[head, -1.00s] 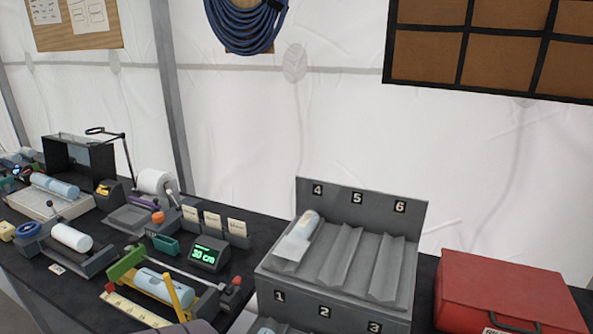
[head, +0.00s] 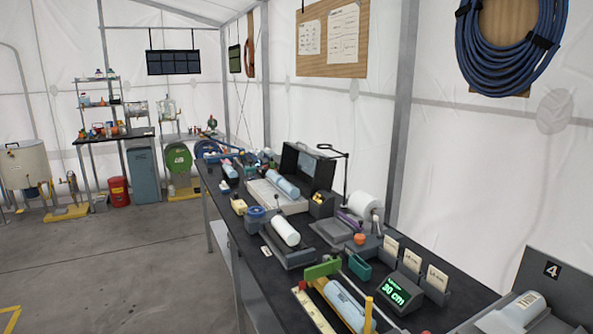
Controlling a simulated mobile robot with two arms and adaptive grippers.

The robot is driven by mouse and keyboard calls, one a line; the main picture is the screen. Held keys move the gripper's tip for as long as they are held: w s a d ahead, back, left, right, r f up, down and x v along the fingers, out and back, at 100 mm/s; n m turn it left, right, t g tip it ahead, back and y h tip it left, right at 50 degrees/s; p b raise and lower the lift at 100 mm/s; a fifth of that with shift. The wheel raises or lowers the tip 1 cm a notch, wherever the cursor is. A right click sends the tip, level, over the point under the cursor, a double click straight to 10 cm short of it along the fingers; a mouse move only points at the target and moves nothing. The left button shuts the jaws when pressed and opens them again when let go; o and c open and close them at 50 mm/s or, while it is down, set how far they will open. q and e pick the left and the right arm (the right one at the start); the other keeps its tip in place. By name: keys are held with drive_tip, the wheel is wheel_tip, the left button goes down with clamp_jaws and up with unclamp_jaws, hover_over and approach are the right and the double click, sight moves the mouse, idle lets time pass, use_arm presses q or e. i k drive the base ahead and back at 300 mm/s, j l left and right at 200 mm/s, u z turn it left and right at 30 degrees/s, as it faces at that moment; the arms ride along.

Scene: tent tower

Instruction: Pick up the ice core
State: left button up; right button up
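Several core-like cylinders are in view, and I cannot tell which one the task means. A pale blue cylinder (head: 345,303) lies in a cutting or measuring trough with a green bracket (head: 323,269) and a yellow post at the front of the bench. Another pale blue cylinder (head: 281,186) lies on a light tray by an open black case. A white cylinder (head: 286,231) lies on a grey holder. A pale cylinder with a label (head: 525,306) lies in the rack below the number 4, cut by the right edge. Neither gripper is in view.
The dark bench (head: 262,262) runs along the tent wall and is crowded. A green display (head: 398,292) reads 30 cm beside card holders. A paper roll (head: 364,205) stands behind. Open floor (head: 130,262) lies left; a shelf and bins stand far back.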

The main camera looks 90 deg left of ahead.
sight(231, 172)
drive_tip(key=u, duration=2.5)
